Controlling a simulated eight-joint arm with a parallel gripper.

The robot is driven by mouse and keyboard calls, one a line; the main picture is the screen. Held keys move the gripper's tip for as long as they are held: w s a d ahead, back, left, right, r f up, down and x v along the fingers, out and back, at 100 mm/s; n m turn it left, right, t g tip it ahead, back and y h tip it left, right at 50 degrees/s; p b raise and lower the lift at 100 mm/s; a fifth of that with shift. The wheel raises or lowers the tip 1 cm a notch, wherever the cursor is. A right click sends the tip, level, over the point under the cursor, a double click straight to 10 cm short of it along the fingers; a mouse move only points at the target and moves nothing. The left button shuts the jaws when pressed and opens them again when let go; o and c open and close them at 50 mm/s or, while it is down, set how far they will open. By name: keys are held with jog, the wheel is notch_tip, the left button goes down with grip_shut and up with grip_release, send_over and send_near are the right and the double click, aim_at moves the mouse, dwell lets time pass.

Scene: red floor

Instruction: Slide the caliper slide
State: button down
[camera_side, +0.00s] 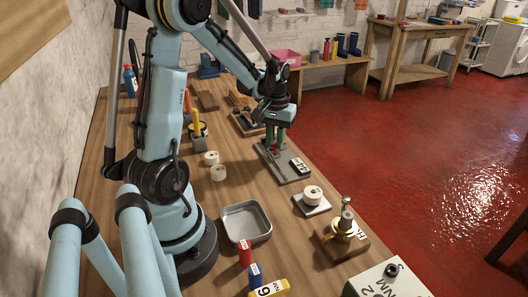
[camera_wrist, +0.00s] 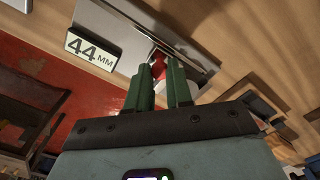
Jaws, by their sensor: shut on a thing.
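The caliper stands on a grey base plate (camera_side: 288,176) near the table's right edge in the side view. A small sign (camera_side: 299,165) on it reads 44 MM in the wrist view (camera_wrist: 92,50). My gripper (camera_side: 274,148) points down over the plate, its green fingers shut on the red piece of the caliper slide (camera_side: 275,151). In the wrist view my gripper (camera_wrist: 165,75) has its fingertips at the red piece (camera_wrist: 182,62). The fingers partly hide the slide, and its exact position along the caliper cannot be read.
A white roll on a grey plate (camera_side: 312,196), a brass device on a wooden block (camera_side: 343,238) and a grey tray (camera_side: 246,222) stand nearer the camera. A wooden block with a dark tool (camera_side: 247,124) lies behind the caliper.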

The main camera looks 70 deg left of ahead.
jog(key=shift+d, duration=1.6)
jog(key=c, duration=1)
grip_release()
jog(key=shift+a, duration=0.1)
notch_tip(320, 180, up, 12)
jog(key=shift+r, duration=0.1)
